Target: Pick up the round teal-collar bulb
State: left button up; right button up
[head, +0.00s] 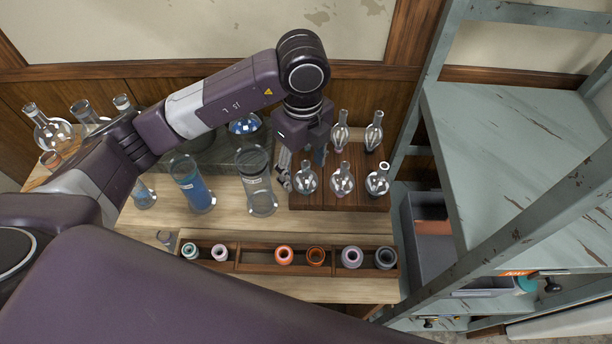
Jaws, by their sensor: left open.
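Several clear glass bulbs stand on a dark wooden block (325,203) right of centre: a front row with a left bulb (306,180), a middle bulb (343,182) and a right bulb (378,182), and a back row partly hidden by my left gripper (300,166). I cannot tell which bulb has the teal collar; the collars are too small to read. My left gripper points down over the left end of the block, open, with its fingers just behind the front left bulb. It holds nothing that I can see. My right gripper is not in view.
Tall glass cylinders, one with blue liquid (194,186) and one clear (258,190), stand left of the block. A wooden tray (251,268) of coloured rings lies in front. A worn metal shelf unit (510,150) stands at right. More glassware is at far left.

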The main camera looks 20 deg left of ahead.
aim_at(306, 185)
pick_arm(q)
notch_tip(306, 185, down, 3)
jog(key=shift+s+d+r+p, duration=0.1)
jog(key=shift+s+r+p, duration=0.05)
jog(key=shift+p, duration=0.4)
jog(key=f, duration=0.2)
jog(key=f+p, duration=0.1)
jog(key=shift+w+d+f, duration=0.1)
jog(key=shift+w+f, duration=0.2)
jog(key=shift+f, duration=0.35)
jog(key=c, duration=1.1)
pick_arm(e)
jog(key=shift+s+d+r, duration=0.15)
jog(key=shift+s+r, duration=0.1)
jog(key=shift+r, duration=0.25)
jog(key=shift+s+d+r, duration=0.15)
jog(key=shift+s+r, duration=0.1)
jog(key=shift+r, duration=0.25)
pick_arm(q)
jog(key=shift+c, duration=0.3)
